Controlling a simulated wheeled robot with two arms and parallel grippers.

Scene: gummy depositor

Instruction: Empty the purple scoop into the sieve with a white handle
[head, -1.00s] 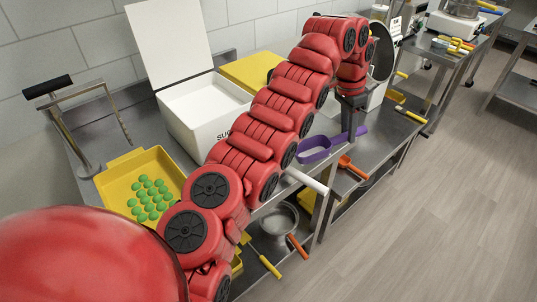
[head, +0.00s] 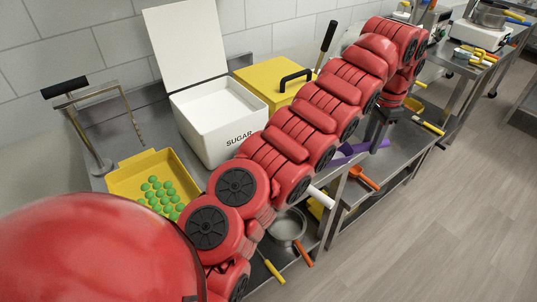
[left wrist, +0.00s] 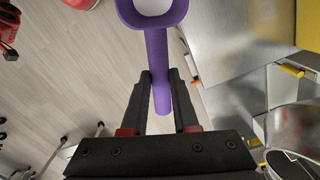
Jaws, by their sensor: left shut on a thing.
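My left gripper (head: 379,136) is shut on the handle of the purple scoop (head: 350,150), which is mostly hidden behind my arm in the head view. In the left wrist view the purple scoop (left wrist: 158,75) has its handle between the two fingers (left wrist: 160,88). Its bowl is at the top edge of that view, with something white inside. A white handle (head: 321,197) sticks out past the front edge of the table from under my left arm. The sieve's bowl is hidden behind the arm. My right gripper is not in view.
An open white sugar bin (head: 205,135) and a yellow tray (head: 125,182) with green gummies stand on the steel table. A yellow box (head: 265,82) stands behind. An orange scoop (head: 364,178) lies near the front edge. A metal bowl (head: 287,224) is on the lower shelf.

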